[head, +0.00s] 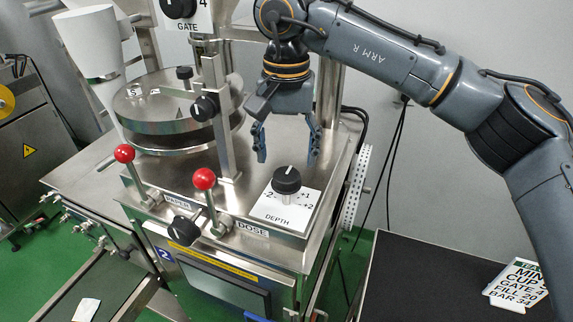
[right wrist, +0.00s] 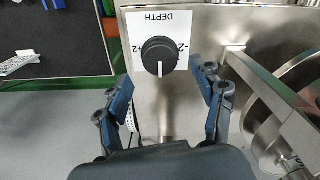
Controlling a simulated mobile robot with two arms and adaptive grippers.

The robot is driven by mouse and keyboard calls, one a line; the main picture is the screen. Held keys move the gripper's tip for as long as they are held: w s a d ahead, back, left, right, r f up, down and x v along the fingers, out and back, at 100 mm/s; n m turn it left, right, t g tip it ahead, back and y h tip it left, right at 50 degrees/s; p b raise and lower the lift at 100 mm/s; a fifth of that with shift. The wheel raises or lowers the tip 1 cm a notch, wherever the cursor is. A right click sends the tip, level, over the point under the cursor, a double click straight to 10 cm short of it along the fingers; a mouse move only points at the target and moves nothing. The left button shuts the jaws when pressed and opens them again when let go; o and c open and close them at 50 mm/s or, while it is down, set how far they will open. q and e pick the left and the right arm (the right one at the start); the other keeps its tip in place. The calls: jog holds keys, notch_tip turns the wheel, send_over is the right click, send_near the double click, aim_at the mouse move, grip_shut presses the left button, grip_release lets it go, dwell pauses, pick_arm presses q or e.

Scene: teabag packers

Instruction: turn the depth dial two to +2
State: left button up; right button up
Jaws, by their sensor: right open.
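The depth dial is a black round knob (head: 287,180) on a white plate marked DEPTH (head: 278,215), on the steel top of the machine with the blue 2 label (head: 165,254). In the right wrist view the knob (right wrist: 158,58) has a white line pointing away from the word DEPTH, between the -2 and +2 sides. The numeral it points at is hidden. My right gripper (head: 287,152) is open and empty, fingers down, above and behind the knob and apart from it. In the wrist view its fingertips (right wrist: 161,85) straddle the knob's line. My left gripper is not in view.
A steel post (head: 220,120) and round turntable (head: 165,105) are behind left. A dark table (head: 430,280) with a sign card (head: 518,284) is at right.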

aim_at(286, 174)
jog(key=shift+f+p, duration=0.3)
jog(key=shift+f, duration=1.8)
jog(key=shift+c, duration=0.4)
jog(key=c, duration=1.1)
